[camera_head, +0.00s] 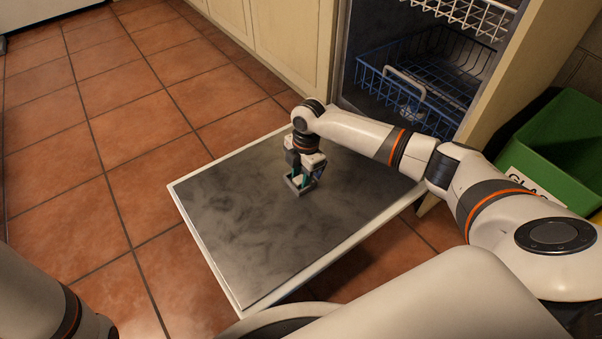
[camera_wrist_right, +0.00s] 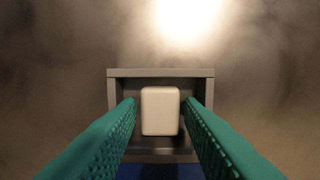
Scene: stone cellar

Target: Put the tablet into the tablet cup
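The tablet (camera_wrist_right: 160,111) is a small white block with rounded corners. In the right wrist view it lies within the outline of the tablet cup (camera_wrist_right: 160,73), a grey square-rimmed holder; its exact depth there cannot be told. The cup (camera_head: 301,190) sits on the dark inside of the lowered door (camera_head: 235,215). My right gripper (camera_wrist_right: 160,108) points down over the cup, its teal fingers on both sides of the tablet with narrow dark gaps. The fingers hide parts of the cup's side walls. My left gripper is out of view; only part of that arm shows lower left.
A blue wire rack (camera_head: 425,80) stands inside the open dishwasher behind the door. A green bin (camera_head: 560,145) with a label stands at the right. Cream cabinets (camera_head: 285,40) line the back. Tiled floor (camera_head: 100,130) on the left is clear.

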